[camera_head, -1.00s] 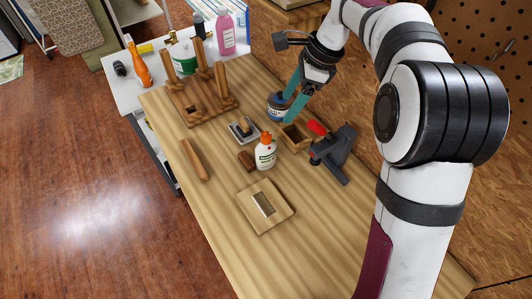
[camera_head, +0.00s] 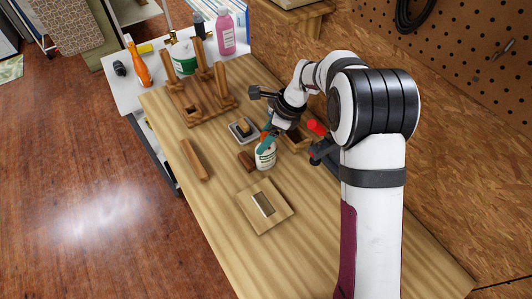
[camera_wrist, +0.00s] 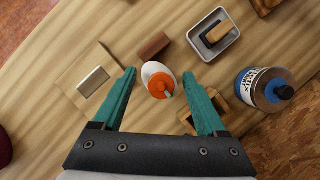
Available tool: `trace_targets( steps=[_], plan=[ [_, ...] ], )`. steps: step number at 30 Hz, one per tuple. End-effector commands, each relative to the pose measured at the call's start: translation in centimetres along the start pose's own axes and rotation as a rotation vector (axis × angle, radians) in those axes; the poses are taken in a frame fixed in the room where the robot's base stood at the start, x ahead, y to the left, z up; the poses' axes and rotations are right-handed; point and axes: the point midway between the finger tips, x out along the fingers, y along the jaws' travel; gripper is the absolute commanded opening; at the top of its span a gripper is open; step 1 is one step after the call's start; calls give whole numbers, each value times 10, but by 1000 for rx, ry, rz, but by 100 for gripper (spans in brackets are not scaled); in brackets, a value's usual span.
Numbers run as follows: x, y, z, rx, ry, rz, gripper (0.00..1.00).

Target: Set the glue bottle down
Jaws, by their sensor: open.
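The glue bottle (camera_head: 265,158) is white with a label and an orange cap, and it stands upright on the wooden workbench (camera_head: 225,235). In the wrist view its orange cap (camera_wrist: 161,85) shows from above, between the two teal fingers. My gripper (camera_head: 267,143) is at the top of the bottle in the head view, and the fingers partly cover its cap. In the wrist view my gripper (camera_wrist: 164,85) is open, with a gap between each finger and the cap.
A brown block (camera_wrist: 153,46) lies close beside the bottle. A square board with a metal plate (camera_head: 265,206) lies in front. The bench's front area is clear.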

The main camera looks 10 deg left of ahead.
Motion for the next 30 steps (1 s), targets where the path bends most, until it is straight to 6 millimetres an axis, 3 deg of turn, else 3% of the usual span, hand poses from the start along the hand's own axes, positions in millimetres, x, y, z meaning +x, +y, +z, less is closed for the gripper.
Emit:
trace_targets(
  steps=[3, 15, 30],
  plan=[
    [0, 0, 0, 0, 0, 0, 74],
    [-1, 0, 0, -1, 0, 0, 2],
    [-1, 0, 0, -1, 0, 0, 0]
  ],
)
